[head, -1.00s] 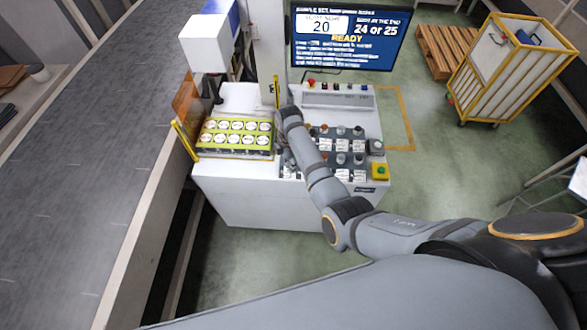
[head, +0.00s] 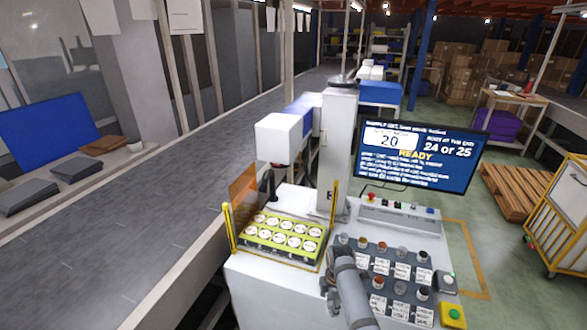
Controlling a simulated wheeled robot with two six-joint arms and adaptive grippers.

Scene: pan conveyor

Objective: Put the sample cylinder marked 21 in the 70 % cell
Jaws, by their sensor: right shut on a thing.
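My right gripper (head: 331,293) points down at the left edge of a dark panel (head: 367,258) on the white machine. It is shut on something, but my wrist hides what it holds. The panel carries several small round-topped pieces beside white cards, whose print is too small to read, so I cannot tell which is the 70 % cell. A yellow-green tray (head: 268,251) left of the gripper holds several white-topped round pieces (head: 292,242). I cannot make out a 21 on any of them. My left gripper is out of view.
A screen (head: 418,155) behind the panel reads 20, "24 or 25" and READY. Yellow posts (head: 333,205) flank the tray. A green button on a yellow box (head: 453,315) is at the panel's right. A grey conveyor (head: 150,215) runs along the left; a wooden pallet (head: 513,190) lies right.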

